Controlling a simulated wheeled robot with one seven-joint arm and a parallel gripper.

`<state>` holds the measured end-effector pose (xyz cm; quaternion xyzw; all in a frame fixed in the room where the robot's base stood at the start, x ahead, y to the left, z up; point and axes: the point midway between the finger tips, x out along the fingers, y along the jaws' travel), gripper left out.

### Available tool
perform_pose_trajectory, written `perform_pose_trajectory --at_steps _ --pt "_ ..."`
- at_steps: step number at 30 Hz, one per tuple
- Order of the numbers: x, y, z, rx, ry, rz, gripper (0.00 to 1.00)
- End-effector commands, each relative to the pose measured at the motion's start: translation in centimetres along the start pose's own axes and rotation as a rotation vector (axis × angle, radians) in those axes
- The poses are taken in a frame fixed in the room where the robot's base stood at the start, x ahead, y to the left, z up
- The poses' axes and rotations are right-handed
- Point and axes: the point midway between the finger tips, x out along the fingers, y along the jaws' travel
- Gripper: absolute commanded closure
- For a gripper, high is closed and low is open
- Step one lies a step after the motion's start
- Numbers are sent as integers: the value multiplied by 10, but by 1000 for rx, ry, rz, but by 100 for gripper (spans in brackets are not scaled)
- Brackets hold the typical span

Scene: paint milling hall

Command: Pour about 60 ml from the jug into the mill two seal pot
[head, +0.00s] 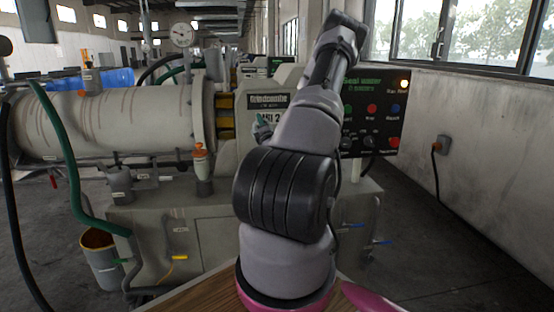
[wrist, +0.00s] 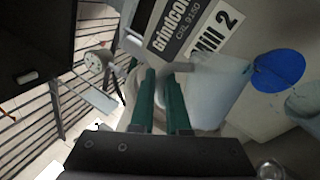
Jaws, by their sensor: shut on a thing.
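In the wrist view, my gripper (wrist: 165,78) has its green fingers closed at the grey handle of a pale, translucent jug (wrist: 218,92). The jug's body lies to the right of the fingers and looks tilted in this rolled view. Its contents and level cannot be read. In the head view, my gripper (head: 262,128) shows only as a small grey and teal piece in front of the mill two sign (head: 268,105); my arm hides much there. A grey labelled pot (head: 120,183) and an orange-topped cylinder (head: 201,162) stand at the mill's front; I cannot tell which is the seal pot.
A large pale mill drum (head: 110,122) lies at the left, with a dial gauge (head: 182,35) above it. A black control panel (head: 371,112) stands right of my arm. A bucket (head: 102,258) and hoses are at lower left. In the wrist view, a blue disc (wrist: 278,70) is unidentified. Right floor is clear.

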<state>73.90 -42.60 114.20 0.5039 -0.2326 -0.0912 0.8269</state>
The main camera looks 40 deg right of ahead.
Motion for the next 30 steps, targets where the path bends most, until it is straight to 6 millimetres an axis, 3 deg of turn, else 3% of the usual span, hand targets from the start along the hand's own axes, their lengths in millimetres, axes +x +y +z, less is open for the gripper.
perform_pose_trajectory --at_steps 30 --pt "1 3 8 82 -29 3 100"
